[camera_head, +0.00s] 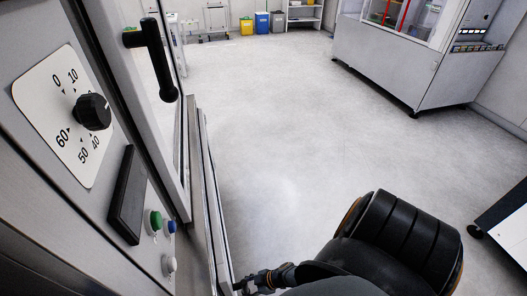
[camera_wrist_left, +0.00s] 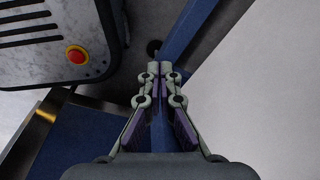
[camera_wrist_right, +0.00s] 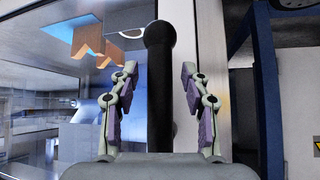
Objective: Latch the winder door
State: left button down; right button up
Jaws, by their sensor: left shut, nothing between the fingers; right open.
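The winder door (camera_head: 183,150) has a pale frame around glass and stands at the left of the head view. A black handle (camera_head: 160,62) on it points downward from its mount. I cannot tell whether the door is fully closed. In the right wrist view, a black upright bar with a rounded top (camera_wrist_right: 160,95) stands between the spread fingers of my right gripper (camera_wrist_right: 159,70); the fingers show no grip on it. My left gripper (camera_wrist_left: 160,72) is shut and empty, above the floor beside a blue beam (camera_wrist_left: 190,30).
A control panel with a black dial (camera_head: 93,111), a green button (camera_head: 154,222) and other buttons is close on the left. The floor (camera_head: 290,120) in the middle is clear. A large cabinet (camera_head: 385,65) stands at the back right, coloured bins (camera_head: 262,23) at the back.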

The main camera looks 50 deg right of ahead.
jog(key=v, duration=1.1)
jog(key=d+f+m+t+h, duration=0.2)
jog(key=d+f+m+h, duration=0.3)
jog(key=f, duration=0.1)
jog(key=s+a+f+m+g+h, duration=0.1)
jog(key=s+f+g, duration=0.2)
jog(key=s, duration=0.5)
jog(key=s+a+f+m+g+h, duration=0.1)
jog(key=s+f+m+g, duration=0.1)
jog(key=s+f+g, duration=0.2)
jog(key=s+f, duration=0.2)
jog(key=s, duration=0.2)
jog(key=shift+f, duration=0.15)
jog(key=shift+a, duration=0.15)
